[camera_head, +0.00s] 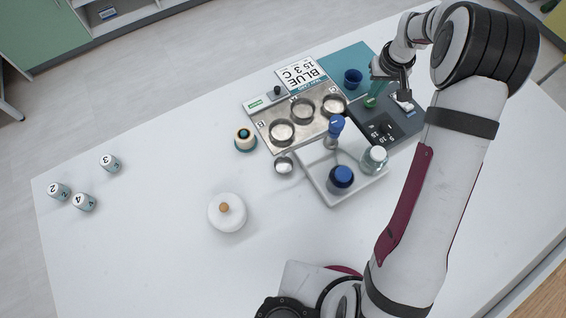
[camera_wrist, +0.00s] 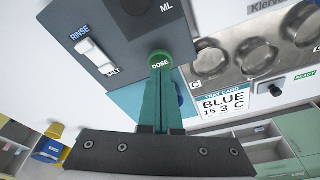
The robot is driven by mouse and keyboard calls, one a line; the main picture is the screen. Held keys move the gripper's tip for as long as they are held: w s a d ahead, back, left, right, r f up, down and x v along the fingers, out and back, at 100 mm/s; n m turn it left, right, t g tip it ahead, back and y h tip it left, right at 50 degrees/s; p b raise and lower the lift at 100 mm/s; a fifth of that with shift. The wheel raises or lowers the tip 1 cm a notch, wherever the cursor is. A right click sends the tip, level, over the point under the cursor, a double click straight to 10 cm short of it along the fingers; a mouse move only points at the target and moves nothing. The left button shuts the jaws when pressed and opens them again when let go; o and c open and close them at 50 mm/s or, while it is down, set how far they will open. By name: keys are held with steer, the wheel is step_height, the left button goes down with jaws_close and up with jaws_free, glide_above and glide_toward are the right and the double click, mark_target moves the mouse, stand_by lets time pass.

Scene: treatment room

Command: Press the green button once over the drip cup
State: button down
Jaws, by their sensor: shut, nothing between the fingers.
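The green button (camera_wrist: 160,57), marked DOSE, is on the dark grey panel (camera_wrist: 120,40). In the head view the green button (camera_head: 370,102) shows at the panel's left part, by the teal mat. My gripper (camera_wrist: 160,75) is shut and empty, its green fingers pointing at the button. Their tips overlap its lower edge in the wrist view; I cannot tell whether they touch or press it. My gripper (camera_head: 374,85) is also above the button in the head view. A dark blue cup (camera_head: 353,78), seemingly the drip cup, stands on the teal mat; the fingers mostly hide it in the wrist view.
A white RINSE/SALT rocker switch (camera_wrist: 96,56) is close beside the button. A white tray (camera_head: 325,187) holds bottles. The table's left front is mostly clear.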

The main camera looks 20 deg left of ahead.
stand_by(0.3)
step_height(320, 180, up, 6)
stand_by(0.4)
steer(key=s+a+r+m+g, duration=0.15)
steer(key=s+r, duration=0.35)
steer(key=s, duration=0.5)
steer(key=s+r+m, duration=0.3)
steer(key=s+r, duration=0.2)
steer(key=s, duration=0.6)
steer(key=s+a+f+m+y, duration=0.1)
steer(key=s+m, duration=0.3)
steer(key=s, duration=1.2)
steer(key=shift+s+f+g, duration=0.25)
steer(key=shift+f+g, duration=0.1)
steer(key=shift+g, duration=0.1)
